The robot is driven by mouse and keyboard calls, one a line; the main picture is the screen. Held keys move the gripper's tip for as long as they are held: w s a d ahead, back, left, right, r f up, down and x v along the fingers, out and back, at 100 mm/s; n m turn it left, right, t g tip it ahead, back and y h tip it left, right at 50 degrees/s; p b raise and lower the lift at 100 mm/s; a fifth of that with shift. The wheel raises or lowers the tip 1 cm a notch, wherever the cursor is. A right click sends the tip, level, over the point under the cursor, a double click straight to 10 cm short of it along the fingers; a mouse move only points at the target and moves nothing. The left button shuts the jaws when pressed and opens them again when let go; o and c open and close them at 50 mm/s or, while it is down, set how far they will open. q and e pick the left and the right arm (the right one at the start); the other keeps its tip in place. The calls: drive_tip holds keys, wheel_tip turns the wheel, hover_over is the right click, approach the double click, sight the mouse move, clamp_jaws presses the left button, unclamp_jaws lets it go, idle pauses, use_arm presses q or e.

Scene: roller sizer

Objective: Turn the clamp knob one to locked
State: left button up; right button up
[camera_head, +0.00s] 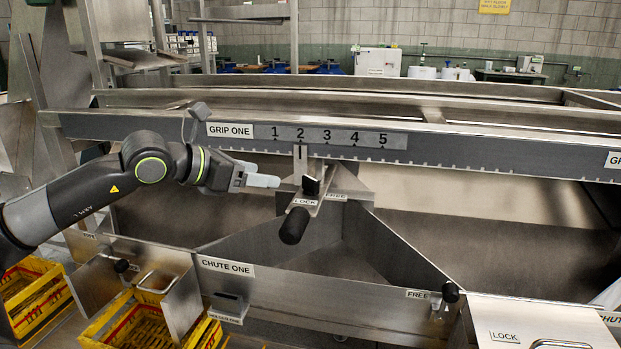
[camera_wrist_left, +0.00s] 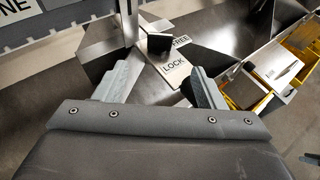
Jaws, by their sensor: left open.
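The clamp knob one (camera_head: 311,186) is a small black wing knob on a bright metal plate with a LOCK label (camera_head: 305,202) and a FREE label (camera_head: 336,196). It sits below the numbered scale, under the 2. A black cylindrical handle (camera_head: 293,226) sticks out below the plate. In the left wrist view the knob (camera_wrist_left: 159,45) stands just beyond my open fingers. My left gripper (camera_head: 264,176) is open and empty, left of the knob and apart from it; its fingers (camera_wrist_left: 162,80) show in the wrist view. I cannot tell exactly which label the knob points at. My right gripper is out of view.
A long steel rail with a GRIP ONE label (camera_head: 230,130) and a scale strip (camera_head: 370,139) runs above the knob. The CHUTE ONE panel (camera_head: 225,267) lies below. Yellow crates (camera_head: 150,325) stand at lower left. A second knob (camera_head: 450,292) is at lower right.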

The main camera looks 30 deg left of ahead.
sight(307, 181)
use_arm(q)
drive_tip(key=shift+x, duration=7.3)
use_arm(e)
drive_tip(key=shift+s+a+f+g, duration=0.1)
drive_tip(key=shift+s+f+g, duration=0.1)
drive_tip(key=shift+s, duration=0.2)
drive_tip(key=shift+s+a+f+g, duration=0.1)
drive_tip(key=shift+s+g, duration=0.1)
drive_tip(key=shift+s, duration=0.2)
use_arm(q)
drive_tip(key=shift+d+r, duration=0.1)
drive_tip(key=shift+c, duration=0.4)
drive_tip(key=c, duration=0.9)
